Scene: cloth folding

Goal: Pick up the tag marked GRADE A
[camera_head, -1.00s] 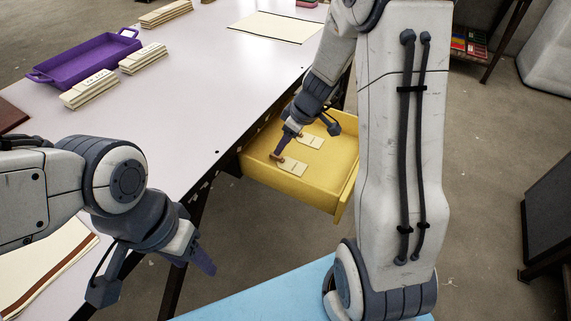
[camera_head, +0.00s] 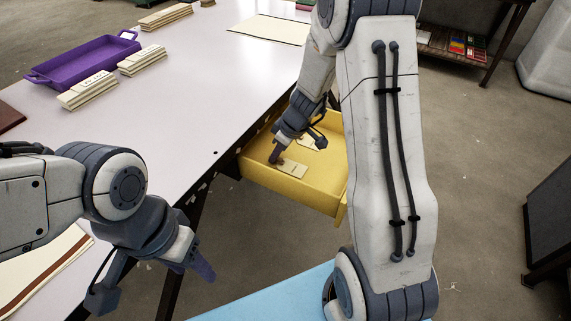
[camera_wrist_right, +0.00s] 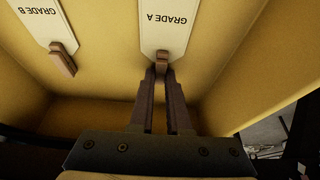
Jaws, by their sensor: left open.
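The GRADE A tag (camera_wrist_right: 163,25) is cream with dark print and a brown toggle (camera_wrist_right: 162,60) at its near end. It lies in the yellow drawer and also shows in the head view (camera_head: 293,169). My right gripper (camera_wrist_right: 161,74) has its narrow-spaced fingertips right at the toggle; whether they press on it I cannot tell. In the head view my right gripper (camera_head: 277,158) reaches down into the drawer. The GRADE B tag (camera_wrist_right: 45,20) lies beside it, apart from the fingers. My left gripper (camera_head: 203,268) is open and empty, off the table's near side.
The yellow drawer (camera_head: 310,198) stands open below the white table (camera_head: 200,95); its walls rise close around my right gripper. The table's middle is clear.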

